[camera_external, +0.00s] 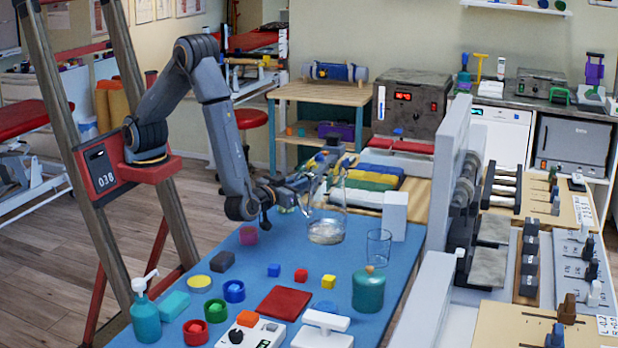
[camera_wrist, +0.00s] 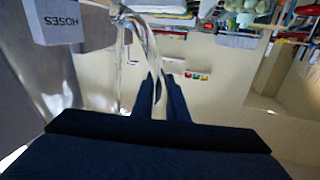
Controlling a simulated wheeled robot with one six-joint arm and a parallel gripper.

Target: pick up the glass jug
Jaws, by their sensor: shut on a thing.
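The clear glass jug (camera_external: 326,222) is upright over the far part of the blue table top (camera_external: 255,262). I cannot tell whether its base touches the surface. My gripper (camera_external: 306,188) reaches in from the left, at the jug's handle side. In the wrist view the jug's glass body (camera_wrist: 95,80) fills the left, and its curved handle (camera_wrist: 150,45) runs down between the two dark fingers of my gripper (camera_wrist: 166,88). The fingers are shut on the handle. Their exact contact is partly hidden by the dark gripper body.
A white box (camera_external: 395,216) and a drinking glass (camera_external: 378,247) stand close right of the jug. A green jar (camera_external: 368,290) is nearer. Small blocks, a red pad (camera_external: 283,303) and a pump bottle (camera_external: 145,315) lie or stand in front. Grey equipment (camera_external: 445,190) borders the right.

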